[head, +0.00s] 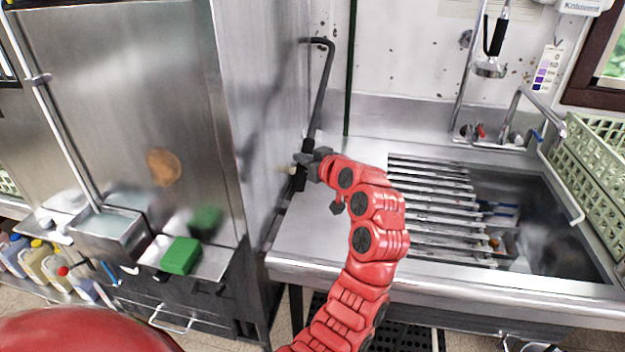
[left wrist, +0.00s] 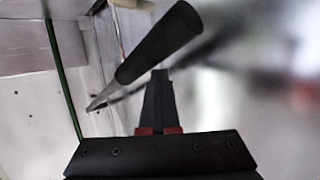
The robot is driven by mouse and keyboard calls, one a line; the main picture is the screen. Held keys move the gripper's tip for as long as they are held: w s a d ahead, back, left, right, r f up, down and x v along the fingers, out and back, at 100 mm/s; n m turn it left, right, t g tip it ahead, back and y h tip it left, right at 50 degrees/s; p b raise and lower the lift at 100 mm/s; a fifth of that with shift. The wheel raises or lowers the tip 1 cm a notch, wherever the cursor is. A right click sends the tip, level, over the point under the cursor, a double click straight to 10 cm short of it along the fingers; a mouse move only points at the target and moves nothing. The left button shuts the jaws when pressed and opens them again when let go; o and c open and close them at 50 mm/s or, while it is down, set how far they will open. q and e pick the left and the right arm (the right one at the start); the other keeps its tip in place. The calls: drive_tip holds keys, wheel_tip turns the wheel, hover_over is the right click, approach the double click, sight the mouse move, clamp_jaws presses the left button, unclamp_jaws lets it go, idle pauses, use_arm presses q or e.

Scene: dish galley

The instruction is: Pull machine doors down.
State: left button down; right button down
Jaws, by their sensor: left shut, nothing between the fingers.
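The dish machine (head: 265,90) is a tall stainless-steel box left of the sink, its steel door panel (head: 120,80) facing front. A dark bent lever (head: 323,90) runs down its right side to a black grip (head: 300,180). The black grip also shows large in the left wrist view (left wrist: 160,42). My left gripper (head: 306,160) is at the lower part of the lever, by the grip. In the left wrist view its fingers (left wrist: 159,78) are shut with the grip just beyond their tips, not between them. Whether they touch it is unclear. My right gripper is not in view.
A steel counter and sink (head: 540,230) with a slatted rack (head: 430,205) lie to the right, with a tap (head: 515,110) behind. A green sponge (head: 181,255) sits on the ledge at the machine's front. Green crates (head: 597,160) stand far right.

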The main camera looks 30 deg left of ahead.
use_arm(q)
drive_tip(key=shift+w+d, duration=0.15)
drive_tip(key=shift+w, duration=0.1)
drive_tip(key=shift+s+a+r+p, duration=0.1)
drive_tip(key=shift+s+r+p, duration=0.1)
drive_tip(key=shift+r, duration=0.3)
drive_tip(key=shift+s+a+r+p, duration=0.1)
drive_tip(key=shift+r+p, duration=0.05)
drive_tip(key=shift+r, duration=0.35)
drive_tip(key=shift+w+d+r, duration=0.1)
drive_tip(key=shift+r, duration=0.3)
drive_tip(key=v, duration=1)
drive_tip(key=shift+p, duration=0.45)
